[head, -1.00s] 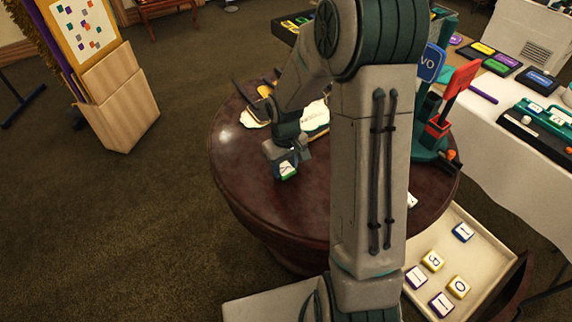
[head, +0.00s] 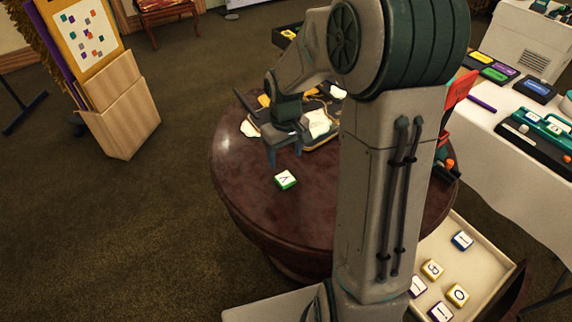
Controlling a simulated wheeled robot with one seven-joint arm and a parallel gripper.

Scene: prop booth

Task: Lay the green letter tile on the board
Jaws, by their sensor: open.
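The green letter tile (head: 285,180), with a white top and a dark letter, lies flat on the round dark wooden table (head: 245,195). My gripper (head: 285,162) is open and empty, its two fingers pointing down above and behind the tile, apart from it. Behind my gripper on the table is a tan-edged, board-like piece (head: 325,138) with white patches, partly hidden by my gripper and arm. I cannot tell for sure whether it is the task's board.
A cream tray (head: 478,262) with several letter tiles stands at the lower right. A white-clothed table (head: 490,155) with coloured boxes is at the right. A wooden stand (head: 120,115) with a dotted sheet is at the left. The table's front left is clear. My arm hides its right part.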

